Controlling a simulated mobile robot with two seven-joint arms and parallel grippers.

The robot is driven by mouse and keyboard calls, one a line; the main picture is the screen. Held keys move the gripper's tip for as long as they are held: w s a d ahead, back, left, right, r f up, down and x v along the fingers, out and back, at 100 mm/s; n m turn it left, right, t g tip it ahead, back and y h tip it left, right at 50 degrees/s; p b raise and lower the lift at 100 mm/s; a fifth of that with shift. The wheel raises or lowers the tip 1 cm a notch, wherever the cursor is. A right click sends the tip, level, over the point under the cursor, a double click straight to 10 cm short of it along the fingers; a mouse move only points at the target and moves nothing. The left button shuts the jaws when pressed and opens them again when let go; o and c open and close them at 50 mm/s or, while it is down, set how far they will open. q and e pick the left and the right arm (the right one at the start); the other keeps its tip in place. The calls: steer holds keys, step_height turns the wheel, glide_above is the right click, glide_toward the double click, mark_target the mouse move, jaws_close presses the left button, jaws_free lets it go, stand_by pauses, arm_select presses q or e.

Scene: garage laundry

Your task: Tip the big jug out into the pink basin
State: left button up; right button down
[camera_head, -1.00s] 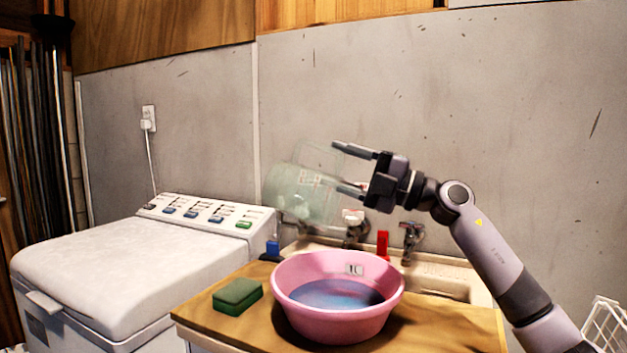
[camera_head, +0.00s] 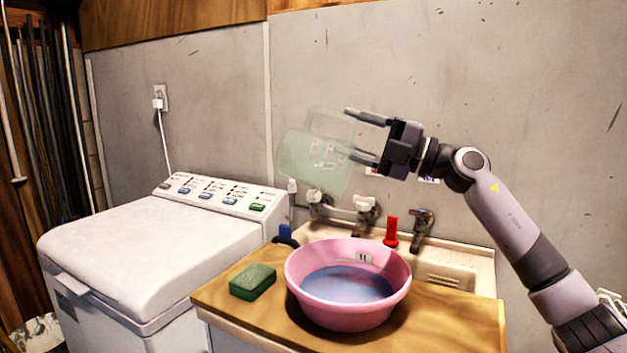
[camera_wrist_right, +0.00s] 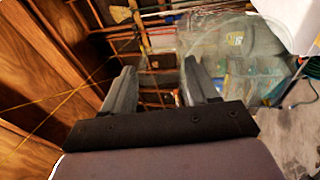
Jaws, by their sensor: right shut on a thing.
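The big jug (camera_head: 312,160) is clear, pale green and see-through. It is held tilted in the air above and to the left of the pink basin (camera_head: 347,310). My right gripper (camera_head: 358,137) is shut on the jug at its handle side, with the fingers pointing left. In the right wrist view, the jug (camera_wrist_right: 250,60) shows at the right, beside the fingers (camera_wrist_right: 160,88). The basin stands on the wooden counter with bluish liquid (camera_head: 347,284) inside. I see no stream between jug and basin, and cannot tell whether liquid is in the jug. My left gripper is not in view.
A green sponge (camera_head: 252,281) lies left of the basin on the wooden counter (camera_head: 440,328). Behind are a sink (camera_head: 455,275), taps (camera_head: 422,222) and a red object (camera_head: 391,232). A white washing machine (camera_head: 150,255) stands at the left.

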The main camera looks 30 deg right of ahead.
steer(key=shift+r+g+h+p, duration=0.4)
steer(key=shift+g+h+p, duration=0.3)
steer(key=shift+p, duration=1.35)
steer(key=shift+r+g+h+p, duration=0.45)
steer(key=shift+g+p, duration=0.35)
steer(key=shift+p, duration=1.25)
steer(key=shift+f+g+h, duration=0.25)
steer(key=shift+g, duration=0.35)
steer(key=shift+g+h, duration=0.5)
steer(key=shift+h, duration=0.2)
steer(key=shift+r, duration=0.15)
